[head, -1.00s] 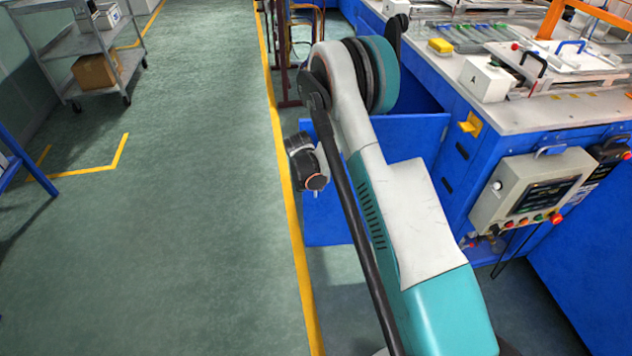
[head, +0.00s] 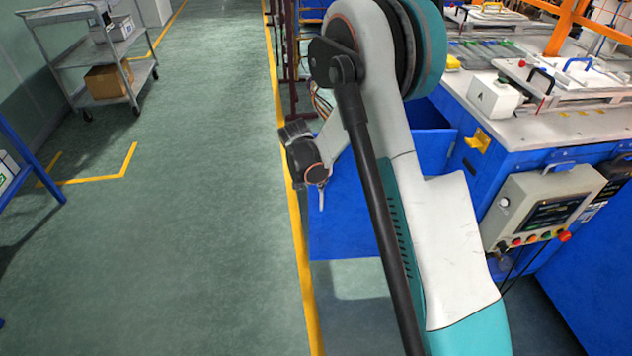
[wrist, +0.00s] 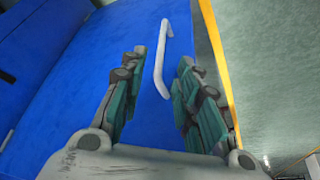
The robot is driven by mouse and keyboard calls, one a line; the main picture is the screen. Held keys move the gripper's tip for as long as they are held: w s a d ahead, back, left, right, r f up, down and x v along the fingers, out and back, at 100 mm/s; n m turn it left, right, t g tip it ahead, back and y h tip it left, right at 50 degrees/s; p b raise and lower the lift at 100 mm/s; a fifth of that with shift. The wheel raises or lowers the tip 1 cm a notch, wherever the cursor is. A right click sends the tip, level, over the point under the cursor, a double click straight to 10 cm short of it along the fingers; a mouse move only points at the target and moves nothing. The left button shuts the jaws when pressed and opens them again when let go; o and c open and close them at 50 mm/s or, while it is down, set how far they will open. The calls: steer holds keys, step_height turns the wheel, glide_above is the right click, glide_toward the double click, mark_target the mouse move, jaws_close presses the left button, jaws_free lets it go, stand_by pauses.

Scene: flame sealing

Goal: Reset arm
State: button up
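My gripper (wrist: 163,70) is open in the wrist view, with its two green-padded fingers apart and nothing held between them. A white bar handle (wrist: 160,62) on a blue front panel (wrist: 85,75) shows beyond and between the fingertips; I cannot tell the exact gap. In the head view, my arm (head: 385,150) is raised and bent, with its wrist part beside the blue open drawer or box (head: 345,225). A small pale handle (head: 321,196) shows just below the wrist. The gripper's fingers are hidden in the head view.
A blue workbench with a control panel (head: 543,208) stands at the right. A white box marked A (head: 493,97) sits on its top. A yellow floor line (head: 297,245) runs left of my arm. The green floor (head: 200,230) is clear; a grey cart (head: 100,62) stands far left.

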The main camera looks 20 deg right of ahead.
stand_by(0.3)
steer(key=s+a+r+n+t+y, duration=0.1)
steer(key=s+r+n, duration=0.2)
steer(key=s+r, duration=0.6)
steer(key=s+a+r+n+t+y, duration=0.15)
steer(key=s+r, duration=0.35)
steer(key=r, duration=0.8)
steer(key=s+r+n+t, duration=0.1)
steer(key=s+r+n, duration=0.1)
steer(key=s, duration=0.8)
steer(key=s+a+r+n+t, duration=0.1)
steer(key=s+r+n, duration=0.1)
steer(key=s, duration=0.7)
steer(key=shift+s+a+n+y, duration=0.25)
steer(key=shift+s+n+y, duration=0.2)
steer(key=shift+n, duration=0.2)
